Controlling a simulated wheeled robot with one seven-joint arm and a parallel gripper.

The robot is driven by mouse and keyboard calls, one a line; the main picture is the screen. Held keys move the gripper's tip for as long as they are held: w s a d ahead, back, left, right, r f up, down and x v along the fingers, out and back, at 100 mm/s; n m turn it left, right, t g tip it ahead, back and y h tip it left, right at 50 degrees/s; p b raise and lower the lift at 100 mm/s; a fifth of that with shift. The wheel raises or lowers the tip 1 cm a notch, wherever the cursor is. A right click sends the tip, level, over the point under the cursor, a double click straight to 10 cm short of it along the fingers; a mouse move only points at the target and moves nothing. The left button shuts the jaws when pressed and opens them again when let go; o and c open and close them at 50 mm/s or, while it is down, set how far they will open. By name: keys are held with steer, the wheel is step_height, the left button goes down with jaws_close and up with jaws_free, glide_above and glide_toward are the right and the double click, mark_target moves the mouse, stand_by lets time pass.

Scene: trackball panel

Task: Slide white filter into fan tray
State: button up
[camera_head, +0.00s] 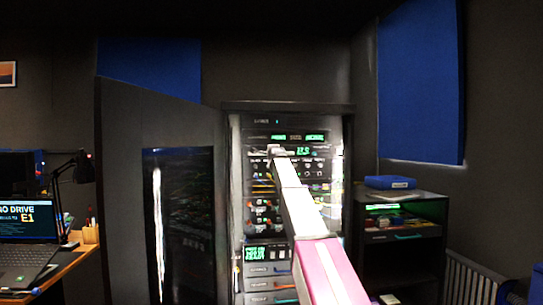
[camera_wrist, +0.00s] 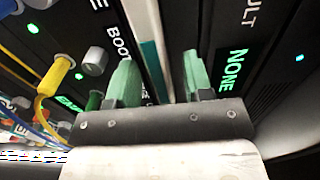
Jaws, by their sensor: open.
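My gripper (camera_head: 275,150) is at the upper front of the open equipment rack (camera_head: 236,170). In the wrist view its two green fingers (camera_wrist: 160,78) are apart, close to the panel face. A pale upright strip with a teal edge (camera_wrist: 150,55) shows beyond the gap between them; I cannot tell whether it is the white filter or part of the rack. Nothing is clearly held. I cannot make out the fan tray for certain. A flat pale piece (camera_head: 394,196) lies on the low cabinet at the right; I cannot tell what it is.
The rack door (camera_head: 120,180) stands open at the left. Knobs and a yellow plug with cable (camera_wrist: 55,75) stick out left of my fingers. A blue box (camera_head: 390,182) sits on the low cabinet (camera_head: 400,255). A desk with a laptop (camera_head: 27,240) is at far left.

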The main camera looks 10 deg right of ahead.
steer(key=s, duration=1)
steer(key=shift+s, duration=0.4)
steer(key=shift+f, duration=0.1)
steer(key=s+f+n+g, duration=0.3)
steer(key=s+f, duration=0.1)
steer(key=f, duration=1)
steer(key=s+f+n+g, duration=0.3)
steer(key=s+f, duration=0.1)
steer(key=f, duration=1)
steer(key=s+f+n+g, duration=0.2)
steer(key=s+f, duration=0.3)
steer(key=f, duration=0.8)
steer(key=s+f+n+g, duration=1)
steer(key=s+f, duration=1.7)
steer(key=s, duration=0.3)
steer(key=shift+s+f, duration=0.15)
steer(key=shift+f, duration=0.2)
